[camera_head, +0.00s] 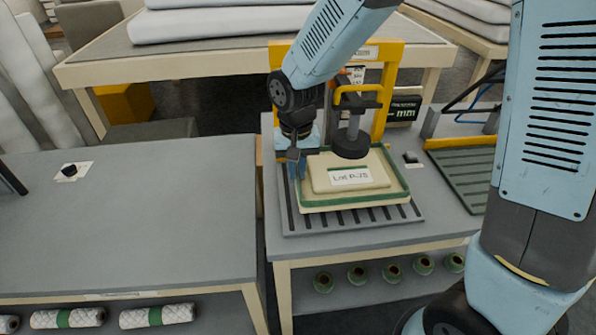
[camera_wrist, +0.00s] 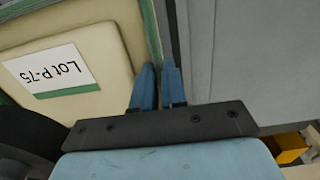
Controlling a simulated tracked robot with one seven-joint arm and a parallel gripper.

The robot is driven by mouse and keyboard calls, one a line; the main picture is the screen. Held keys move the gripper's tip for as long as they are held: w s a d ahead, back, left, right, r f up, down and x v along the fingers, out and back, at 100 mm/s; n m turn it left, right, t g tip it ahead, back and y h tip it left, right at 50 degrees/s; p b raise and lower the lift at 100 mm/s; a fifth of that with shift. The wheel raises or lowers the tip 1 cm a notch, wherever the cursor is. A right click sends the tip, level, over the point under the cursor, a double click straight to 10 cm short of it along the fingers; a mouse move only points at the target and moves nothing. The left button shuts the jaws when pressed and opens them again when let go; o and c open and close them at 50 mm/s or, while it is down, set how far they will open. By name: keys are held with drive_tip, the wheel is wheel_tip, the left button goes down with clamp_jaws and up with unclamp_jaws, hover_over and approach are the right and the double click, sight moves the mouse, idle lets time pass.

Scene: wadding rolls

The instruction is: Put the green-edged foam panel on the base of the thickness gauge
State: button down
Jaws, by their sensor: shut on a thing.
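The foam panel (camera_head: 352,202) is cream with a green edge and a raised middle bearing a "Lot P-75" label. It lies flat over the slatted grey base (camera_head: 302,223) of the yellow-framed thickness gauge (camera_head: 388,75). I cannot tell whether it touches the slats. The gauge's round black foot (camera_head: 350,143) is above the panel's back part. My gripper (camera_head: 297,167) is at the panel's left edge, its blue fingers shut on that edge. In the wrist view the fingers (camera_wrist: 158,88) straddle the green edge of the panel (camera_wrist: 118,50), partly hidden between them.
The grey table (camera_head: 130,215) at left is mostly clear, with a small black item (camera_head: 70,170) on it. A green ribbed tray (camera_head: 468,172) stands right of the gauge. Rolls (camera_head: 155,315) and green spools (camera_head: 358,274) lie on lower shelves.

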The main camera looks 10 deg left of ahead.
drive_tip(key=f, duration=0.1)
drive_tip(key=w+f, duration=0.1)
drive_tip(key=shift+a+f, duration=0.25)
drive_tip(key=shift+f, duration=0.05)
drive_tip(key=shift+w+d+f, duration=0.15)
drive_tip(key=shift+d+f, duration=0.05)
drive_tip(key=shift+f, duration=0.3)
drive_tip(key=c, duration=1.2)
unclamp_jaws()
wheel_tip(320, 180, up, 12)
drive_tip(key=shift+r, duration=0.1)
